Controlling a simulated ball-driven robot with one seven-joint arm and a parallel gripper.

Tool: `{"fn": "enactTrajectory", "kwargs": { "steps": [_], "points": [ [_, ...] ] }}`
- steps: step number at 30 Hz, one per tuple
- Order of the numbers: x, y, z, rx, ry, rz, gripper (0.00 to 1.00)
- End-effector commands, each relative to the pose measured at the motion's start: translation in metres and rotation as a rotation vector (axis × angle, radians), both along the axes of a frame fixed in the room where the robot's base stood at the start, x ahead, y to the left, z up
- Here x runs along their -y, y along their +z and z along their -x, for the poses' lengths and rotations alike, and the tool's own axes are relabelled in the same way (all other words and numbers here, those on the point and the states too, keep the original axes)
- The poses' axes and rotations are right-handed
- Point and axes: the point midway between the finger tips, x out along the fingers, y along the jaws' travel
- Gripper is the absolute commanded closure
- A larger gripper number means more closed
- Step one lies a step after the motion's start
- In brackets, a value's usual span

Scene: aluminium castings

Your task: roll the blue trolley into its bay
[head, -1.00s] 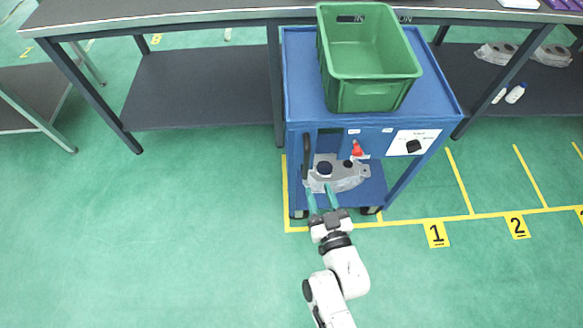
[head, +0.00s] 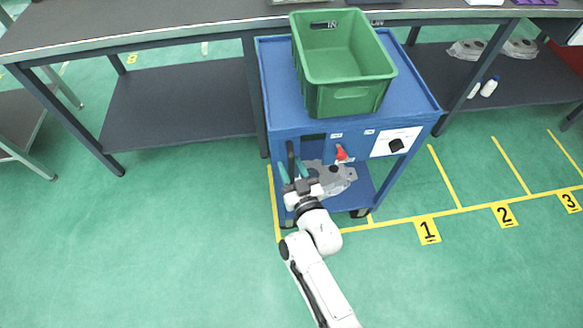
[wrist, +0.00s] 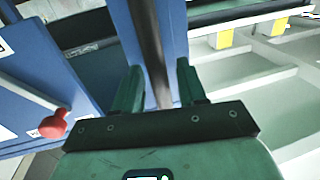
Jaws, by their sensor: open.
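The blue trolley (head: 420,100) stands against the front of the workbench, within yellow floor lines (head: 272,195) on its left and front sides. A dark upright handle (head: 291,155) is on its front left. My gripper (head: 292,171) is open at this handle. In the wrist view the fingers of my gripper (wrist: 160,88) are on either side of the dark handle (wrist: 150,40), with gaps visible. A green crate (head: 348,97) sits on the trolley top. A grey casting (head: 338,178) lies on its lower shelf, partly hidden by my gripper.
A red knob (head: 341,153) sticks out of the trolley front, and shows left of my gripper in the wrist view (wrist: 54,123). The workbench (head: 180,32) runs behind. Numbered floor plates 1 (head: 428,230), 2 (head: 505,214) and 3 (head: 569,201) mark lines on the right. Open green floor lies left.

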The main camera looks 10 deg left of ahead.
Motion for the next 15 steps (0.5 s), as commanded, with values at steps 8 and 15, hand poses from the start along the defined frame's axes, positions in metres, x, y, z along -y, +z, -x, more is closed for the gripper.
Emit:
{"fn": "enactTrajectory", "kwargs": {
  "steps": [8,15],
  "points": [
    [-0.0001,0.0003,0.0000,0.000,0.000,0.000,0.66],
    [0.0000,0.0003,0.0000,0.000,0.000,0.000,0.89]
  ]
}}
